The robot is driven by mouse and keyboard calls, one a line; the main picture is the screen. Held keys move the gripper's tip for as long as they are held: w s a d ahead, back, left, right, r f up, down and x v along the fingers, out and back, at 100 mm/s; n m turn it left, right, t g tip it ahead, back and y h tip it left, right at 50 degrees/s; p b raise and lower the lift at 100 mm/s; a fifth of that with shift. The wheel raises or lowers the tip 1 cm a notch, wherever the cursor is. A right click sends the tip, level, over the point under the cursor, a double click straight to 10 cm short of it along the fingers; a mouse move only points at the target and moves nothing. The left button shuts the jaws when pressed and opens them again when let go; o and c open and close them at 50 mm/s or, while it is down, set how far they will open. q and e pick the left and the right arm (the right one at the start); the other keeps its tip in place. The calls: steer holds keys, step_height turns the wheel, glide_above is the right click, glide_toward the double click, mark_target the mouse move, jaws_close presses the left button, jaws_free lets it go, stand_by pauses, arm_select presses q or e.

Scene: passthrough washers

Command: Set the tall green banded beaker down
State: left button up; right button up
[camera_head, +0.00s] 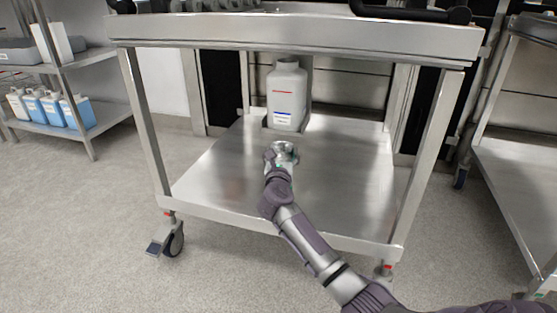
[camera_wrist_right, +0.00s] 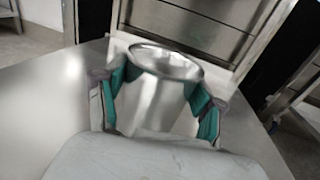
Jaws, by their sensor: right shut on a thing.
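A shiny metal beaker (camera_head: 286,149) with a round open rim is at the end of my right arm, above or on the lower shelf of the steel cart (camera_head: 225,172). In the right wrist view the beaker (camera_wrist_right: 160,95) stands nearly upright between the green-padded fingers of my right gripper (camera_wrist_right: 157,88), which is shut on it. No green band can be made out on its visible wall. Its base is hidden, so I cannot tell whether it touches the shelf. My left gripper is not in view.
A white jug (camera_head: 287,95) with a red and blue label stands behind the beaker on the lower shelf. The shelf is otherwise clear. The cart's top (camera_head: 300,33) overhangs it. A rack with several blue bottles (camera_head: 52,108) is at left, another steel shelf (camera_head: 515,170) at right.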

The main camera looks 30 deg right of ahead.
steer(key=shift+d, duration=0.1)
steer(key=o, duration=1.2)
steer(key=shift+f, duration=0.1)
steer(key=o, duration=0.4)
steer(key=shift+o, duration=0.2)
